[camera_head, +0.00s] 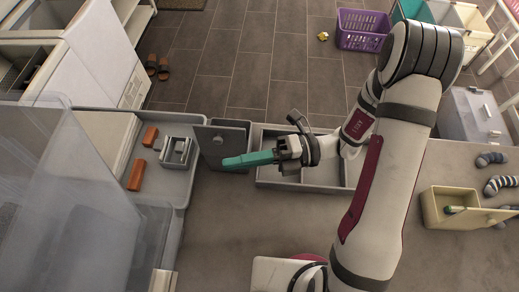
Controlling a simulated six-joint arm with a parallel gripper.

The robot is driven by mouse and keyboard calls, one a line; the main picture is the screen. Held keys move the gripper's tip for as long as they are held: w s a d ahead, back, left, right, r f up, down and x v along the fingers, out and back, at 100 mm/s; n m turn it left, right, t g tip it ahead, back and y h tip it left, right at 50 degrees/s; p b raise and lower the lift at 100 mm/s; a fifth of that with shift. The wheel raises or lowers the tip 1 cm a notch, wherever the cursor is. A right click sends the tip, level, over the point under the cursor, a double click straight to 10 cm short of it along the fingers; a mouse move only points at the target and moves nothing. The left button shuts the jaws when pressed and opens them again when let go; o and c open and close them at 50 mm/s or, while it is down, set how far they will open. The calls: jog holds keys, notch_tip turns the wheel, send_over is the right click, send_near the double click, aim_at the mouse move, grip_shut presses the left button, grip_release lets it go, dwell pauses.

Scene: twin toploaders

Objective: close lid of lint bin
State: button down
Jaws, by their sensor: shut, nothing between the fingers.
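My gripper (228,162) has teal fingers that are shut and empty. It reaches over the box from the right and points left. My arm hides the box's right part.
Left of the panel, a grey tray (181,195) holds two orange blocks (143,155) and a small grey rack (177,152). A large transparent panel (75,190) stands at far left. A drawer-like cream box (435,212) and striped socks (500,184) lie at right.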

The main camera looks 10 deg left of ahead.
aim_at(221, 147)
jog(key=w+a, duration=0.2)
jog(key=w, duration=0.1)
jog(key=shift+w+a, duration=0.1)
jog(key=shift+a, duration=0.05)
jog(key=shift+w, duration=0.1)
dwell(0.4)
jog(key=shift+w+m, duration=0.2)
jog(key=shift+m, duration=0.2)
